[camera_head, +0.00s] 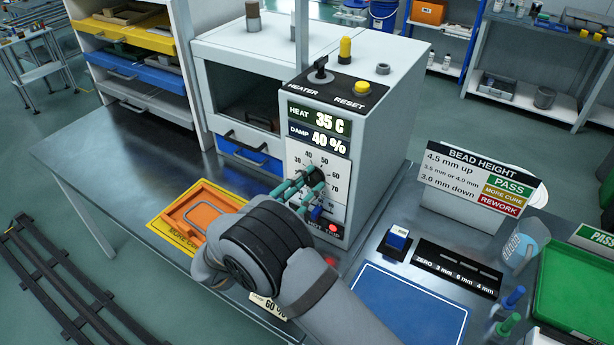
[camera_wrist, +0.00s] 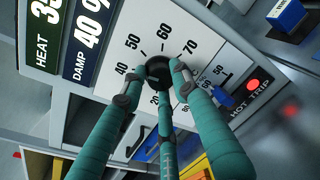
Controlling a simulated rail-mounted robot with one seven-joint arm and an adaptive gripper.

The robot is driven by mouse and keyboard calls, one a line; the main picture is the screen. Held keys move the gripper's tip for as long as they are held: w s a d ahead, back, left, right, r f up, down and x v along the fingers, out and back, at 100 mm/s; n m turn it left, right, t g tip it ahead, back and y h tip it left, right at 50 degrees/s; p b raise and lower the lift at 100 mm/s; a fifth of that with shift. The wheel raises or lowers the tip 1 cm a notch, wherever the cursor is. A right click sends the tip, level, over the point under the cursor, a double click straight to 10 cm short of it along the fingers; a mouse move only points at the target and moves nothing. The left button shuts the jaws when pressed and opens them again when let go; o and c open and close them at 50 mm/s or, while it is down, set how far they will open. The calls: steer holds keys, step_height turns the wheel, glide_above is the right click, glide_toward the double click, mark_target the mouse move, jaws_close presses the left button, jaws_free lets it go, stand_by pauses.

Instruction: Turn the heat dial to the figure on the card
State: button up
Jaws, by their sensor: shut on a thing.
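The heat dial (camera_wrist: 158,70) is a dark round knob on the white scale panel (camera_head: 337,165) of the grey cabinet. Its scale figures include 30, 40, 50, 60 and 70. My gripper (camera_head: 312,184) has teal fingers closed around the dial; it also shows in the wrist view (camera_wrist: 155,80). The fingers cover much of the dial, and I cannot tell where its pointer stands. The heat readout (camera_head: 320,121) shows 35 C, and the damp readout (camera_head: 323,141) below it shows 40 %. A pale card (camera_head: 268,306) shows "60 %"; my arm hides part of it.
A blue control (camera_wrist: 224,96) and a red hot-trip light (camera_wrist: 253,85) sit beside the dial. A black heater switch (camera_head: 320,72) and yellow reset button (camera_head: 362,88) are on top. An orange tray (camera_head: 187,222) lies left of my arm, a blue mat (camera_head: 410,305) to the right.

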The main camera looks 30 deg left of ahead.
steer(key=shift+s+f+n+p, duration=0.15)
steer(key=shift+n+p, duration=0.15)
steer(key=shift+n, duration=0.25)
steer(key=shift+f+n+p, duration=0.15)
steer(key=shift+n+p, duration=0.1)
steer(key=shift+n, duration=0.3)
steer(key=shift+f, duration=0.1)
steer(key=o, duration=1.1)
steer(key=shift+o, duration=0.2)
steer(key=shift+r, duration=0.2)
steer(key=s, duration=1.1)
steer(key=shift+s+r, duration=0.4)
steer(key=shift+a, duration=0.1)
